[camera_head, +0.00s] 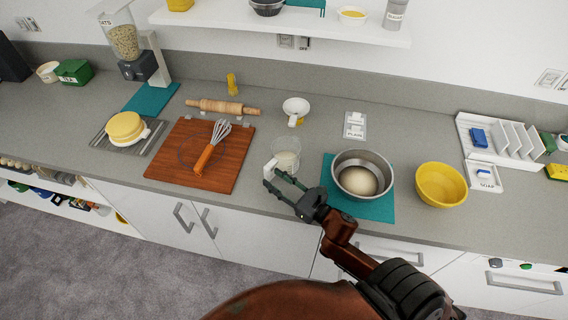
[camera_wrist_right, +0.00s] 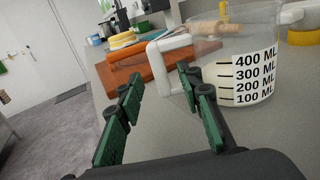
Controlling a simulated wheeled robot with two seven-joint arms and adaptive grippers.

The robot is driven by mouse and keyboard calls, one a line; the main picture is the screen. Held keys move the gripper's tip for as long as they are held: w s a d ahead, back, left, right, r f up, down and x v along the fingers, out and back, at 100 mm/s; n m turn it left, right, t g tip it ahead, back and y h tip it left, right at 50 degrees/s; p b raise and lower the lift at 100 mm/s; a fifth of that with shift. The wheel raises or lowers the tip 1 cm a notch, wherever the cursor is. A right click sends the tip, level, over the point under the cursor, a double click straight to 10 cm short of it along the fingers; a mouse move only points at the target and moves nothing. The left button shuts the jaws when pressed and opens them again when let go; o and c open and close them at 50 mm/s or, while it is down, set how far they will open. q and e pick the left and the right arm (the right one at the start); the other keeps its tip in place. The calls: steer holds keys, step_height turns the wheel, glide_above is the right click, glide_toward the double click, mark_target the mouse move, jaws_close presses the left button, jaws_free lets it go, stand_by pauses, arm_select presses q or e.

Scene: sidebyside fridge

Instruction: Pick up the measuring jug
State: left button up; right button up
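The measuring jug (camera_head: 288,157) is clear, with a white handle (camera_head: 269,169). It stands on the grey counter near the front edge, between the wooden board and the teal mat. In the right wrist view the jug (camera_wrist_right: 240,35) shows black ML marks on a white label, and its handle (camera_wrist_right: 164,62) points towards my fingers. My right gripper (camera_head: 276,180) is open and empty, just in front of the handle. In the right wrist view its green fingers (camera_wrist_right: 162,78) are spread apart with the handle just beyond them. My left gripper is not in view.
A steel bowl (camera_head: 376,157) holding a pale round mass stands on a teal mat (camera_head: 330,203) right of the jug. A yellow bowl (camera_head: 440,185) is further right. A wooden board (camera_head: 165,170) with a whisk (camera_head: 213,149) lies left. A white funnel-like item (camera_head: 295,106) is behind.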

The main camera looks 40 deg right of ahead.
mark_target(270, 176)
steer(key=x, duration=0.4)
steer(key=shift+w, duration=0.1)
steer(key=shift+c, duration=0.3)
jaws_close()
